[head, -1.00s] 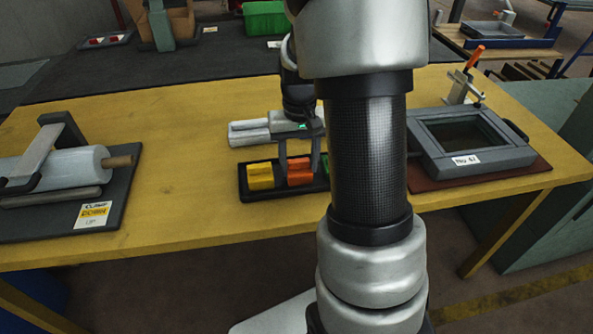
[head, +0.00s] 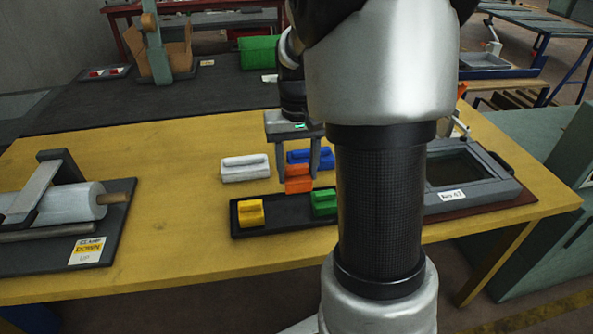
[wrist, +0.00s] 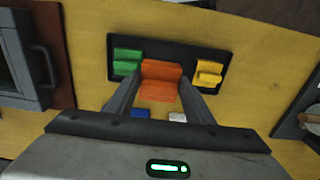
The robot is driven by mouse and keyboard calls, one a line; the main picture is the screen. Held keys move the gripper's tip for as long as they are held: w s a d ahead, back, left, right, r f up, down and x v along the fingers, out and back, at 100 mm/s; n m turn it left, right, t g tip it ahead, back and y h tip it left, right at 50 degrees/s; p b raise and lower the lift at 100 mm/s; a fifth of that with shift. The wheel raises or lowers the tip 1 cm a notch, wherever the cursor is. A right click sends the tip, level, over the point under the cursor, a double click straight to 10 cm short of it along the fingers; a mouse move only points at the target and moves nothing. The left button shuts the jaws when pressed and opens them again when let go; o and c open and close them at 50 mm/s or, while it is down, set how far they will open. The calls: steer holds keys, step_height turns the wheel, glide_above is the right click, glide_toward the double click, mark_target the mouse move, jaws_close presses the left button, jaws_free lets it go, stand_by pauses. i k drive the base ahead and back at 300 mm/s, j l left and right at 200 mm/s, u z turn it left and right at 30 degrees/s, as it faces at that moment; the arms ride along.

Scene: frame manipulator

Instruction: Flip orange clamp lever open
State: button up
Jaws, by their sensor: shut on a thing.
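My gripper (head: 299,172) is shut on an orange block (head: 298,185), one finger on each side. The wrist view shows the block (wrist: 160,82) between the fingers. The block is above the table, near the back edge of the black tray (head: 278,215). The framed fixture (head: 470,178) stands at the right, partly hidden by my arm. Of its clamp, only a small orange piece of the lever (head: 462,90) shows beside my arm. Its position is hard to tell.
A yellow block (head: 250,213) and a green block (head: 324,202) sit in the tray with a gap between them. A white block (head: 245,168) and a blue block (head: 305,157) lie behind it. A roller fixture (head: 60,205) stands at the left.

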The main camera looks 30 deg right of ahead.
mark_target(465, 84)
steer(key=k+l, duration=0.1)
steer(key=l, duration=0.4)
steer(key=k+l, duration=0.1)
steer(key=l, duration=0.4)
steer(key=k+l, duration=0.1)
steer(key=l, duration=0.45)
